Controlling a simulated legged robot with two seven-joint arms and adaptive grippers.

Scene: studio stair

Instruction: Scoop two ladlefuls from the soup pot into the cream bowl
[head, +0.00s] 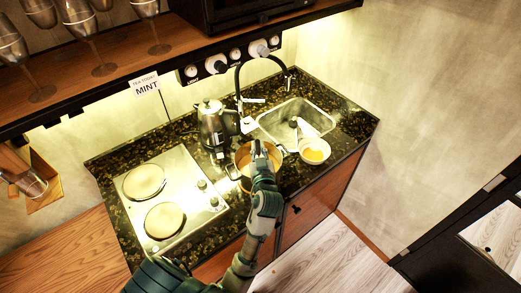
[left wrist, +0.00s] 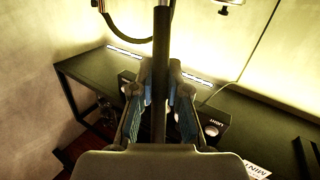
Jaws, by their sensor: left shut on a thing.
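The soup pot (head: 241,161), copper-coloured, stands on the dark counter between the kettle and the cream bowl. The cream bowl (head: 315,151) sits right of it by the sink and holds some yellow-orange soup. My left gripper (head: 259,152) is over the pot and covers part of it. In the left wrist view my left gripper (left wrist: 160,105) is shut on a dark upright rod, the ladle's handle (left wrist: 161,60). The ladle's bowl is hidden, so I cannot tell how deep it is in the pot. My right gripper is not in view.
A metal kettle (head: 212,124) stands left of the pot, near a black curved faucet (head: 238,85). The sink (head: 297,117) lies behind the bowl. A white two-plate hob (head: 172,196) is at left. A shelf with glasses (head: 83,18) and a MINT sign (head: 146,86) are above.

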